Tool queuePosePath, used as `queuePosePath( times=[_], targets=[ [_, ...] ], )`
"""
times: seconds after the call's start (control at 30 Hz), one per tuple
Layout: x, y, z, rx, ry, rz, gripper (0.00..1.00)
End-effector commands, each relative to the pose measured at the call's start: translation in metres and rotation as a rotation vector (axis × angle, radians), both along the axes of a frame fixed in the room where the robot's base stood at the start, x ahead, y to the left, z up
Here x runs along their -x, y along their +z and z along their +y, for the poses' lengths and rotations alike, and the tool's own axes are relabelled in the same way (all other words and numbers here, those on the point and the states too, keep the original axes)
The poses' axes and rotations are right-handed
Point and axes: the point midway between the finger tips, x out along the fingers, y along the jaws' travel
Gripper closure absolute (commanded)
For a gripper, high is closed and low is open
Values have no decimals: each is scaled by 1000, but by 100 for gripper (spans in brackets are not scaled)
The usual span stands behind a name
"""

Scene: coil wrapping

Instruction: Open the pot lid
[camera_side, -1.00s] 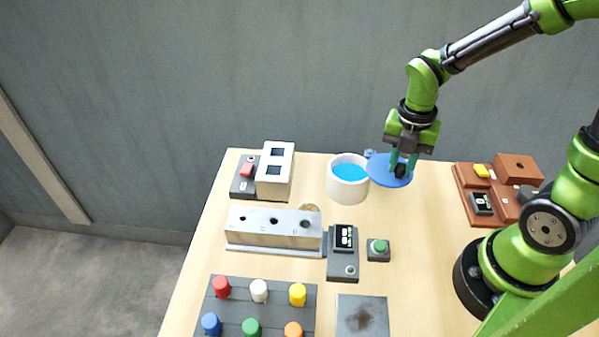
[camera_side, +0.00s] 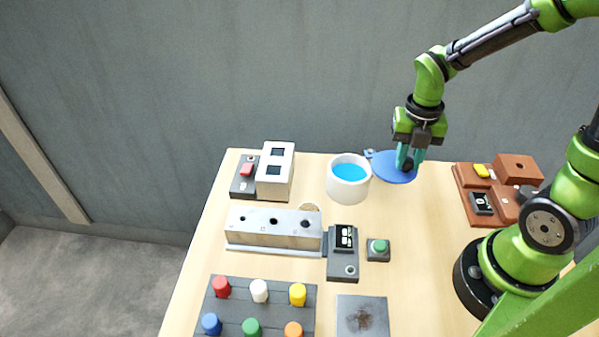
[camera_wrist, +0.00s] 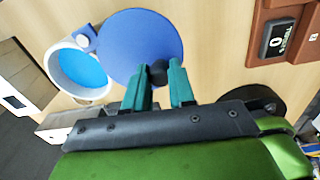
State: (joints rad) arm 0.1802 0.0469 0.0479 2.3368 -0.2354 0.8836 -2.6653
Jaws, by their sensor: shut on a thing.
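The white pot (camera_side: 348,187) stands at the back of the table, open at the top, with blue liquid (camera_side: 349,172) inside. It also shows in the wrist view (camera_wrist: 80,72). The round blue lid (camera_side: 386,167) is off the pot's mouth, to its right, with its small hinge tab (camera_side: 369,154) beside the pot's rim. The lid also fills the upper middle of the wrist view (camera_wrist: 140,42). My gripper (camera_side: 405,163) is at the lid's right part. In the wrist view its teal fingers (camera_wrist: 160,80) are shut on the lid's dark knob (camera_wrist: 158,68).
A white box with a red-switch unit (camera_side: 273,172) stands left of the pot. A metal block with holes (camera_side: 273,229) and a black meter (camera_side: 343,252) lie in front. A brown block station (camera_side: 480,205) is to the right. Bare table lies between.

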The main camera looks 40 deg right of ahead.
Motion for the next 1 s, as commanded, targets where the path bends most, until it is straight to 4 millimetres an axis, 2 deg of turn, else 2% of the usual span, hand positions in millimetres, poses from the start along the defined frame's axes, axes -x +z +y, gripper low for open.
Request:
queuePosePath(
  times=[0.03, 0.07, 0.23, 0.5, 0.63, 0.77, 1.0],
  targets=[
    [0, 1, 0, 0, -2, -1, 100],
    [0, 1, 0, 0, -2, -1, 74],
    [0, 1, 0, 0, -2, -1, 50],
    [0, 1, 0, 0, -1, -1, 50],
    [-1, 9, 0, 2, 0, -4, 50],
    [-1, 31, 0, 1, -2, -9, 50],
    [-1, 90, 0, 2, -1, -10, 50]
  ],
)
